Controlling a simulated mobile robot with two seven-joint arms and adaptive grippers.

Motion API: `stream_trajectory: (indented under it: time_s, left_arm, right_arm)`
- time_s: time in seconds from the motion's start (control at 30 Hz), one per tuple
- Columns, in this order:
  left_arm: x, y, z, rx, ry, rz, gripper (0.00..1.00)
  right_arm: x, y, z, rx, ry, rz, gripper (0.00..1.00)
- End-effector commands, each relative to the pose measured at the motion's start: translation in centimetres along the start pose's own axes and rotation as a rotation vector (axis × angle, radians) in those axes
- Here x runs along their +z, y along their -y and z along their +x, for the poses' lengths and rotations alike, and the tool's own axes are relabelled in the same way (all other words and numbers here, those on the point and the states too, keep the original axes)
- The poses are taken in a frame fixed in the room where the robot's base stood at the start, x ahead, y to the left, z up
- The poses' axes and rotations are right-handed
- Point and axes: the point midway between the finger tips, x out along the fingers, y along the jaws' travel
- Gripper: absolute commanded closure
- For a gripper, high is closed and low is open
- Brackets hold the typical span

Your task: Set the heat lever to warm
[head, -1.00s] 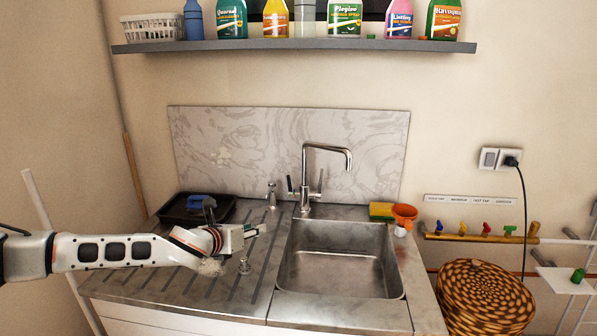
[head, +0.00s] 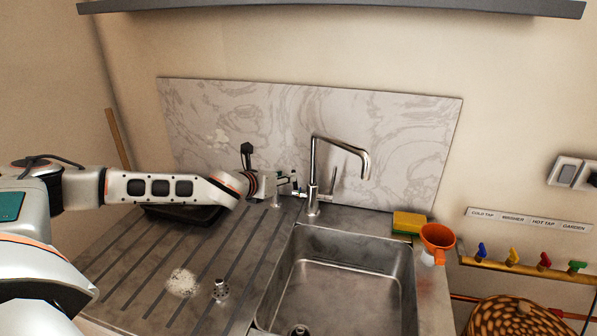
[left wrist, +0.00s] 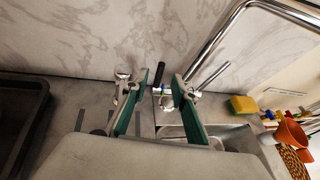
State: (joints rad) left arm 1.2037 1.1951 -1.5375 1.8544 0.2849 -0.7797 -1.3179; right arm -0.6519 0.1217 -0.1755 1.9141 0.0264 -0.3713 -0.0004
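The chrome tap (head: 314,165) stands behind the sink, with a tall spout bent to the right. It has two upright side levers. The right lever (head: 333,180) is chrome in the head view and also shows beyond my right-hand finger in the left wrist view (left wrist: 213,76). The left lever has a black grip (left wrist: 160,73). No warm mark is readable, and I cannot tell which lever is the heat one. My left gripper (head: 291,183) is beside the tap's left side. Its fingers (left wrist: 162,85) are apart, with the black grip showing between them. My right gripper is out of view.
The steel sink (head: 340,246) lies in front of the tap. A black tray (head: 185,215) sits under my left arm. A chrome fitting (left wrist: 122,73) stands left of the tap. A sponge (head: 409,223) and orange funnel (head: 437,236) are at right. The marble panel (head: 400,130) is close behind.

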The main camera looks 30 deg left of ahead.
Motion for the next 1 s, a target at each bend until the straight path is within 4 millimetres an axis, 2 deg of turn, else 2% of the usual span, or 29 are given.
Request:
stream_trajectory:
  time_s: [0.4,0.6,0.87,1.0]
  left_arm:
    - [0.0,0.1,5.7,-0.001,-0.001,0.0,0.73]
    - [0.0,0.1,6.8,-0.001,0.0,0.0,0.73]
    - [0.0,0.1,7.0,-0.001,0.0,0.0,0.73]
    - [0.0,0.1,7.0,-0.001,0.0,0.0,1.0]
  right_arm:
    - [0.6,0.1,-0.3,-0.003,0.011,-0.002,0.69]
    - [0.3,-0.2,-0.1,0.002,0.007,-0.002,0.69]
    - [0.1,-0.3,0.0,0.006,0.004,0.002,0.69]
    - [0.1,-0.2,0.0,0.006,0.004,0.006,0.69]
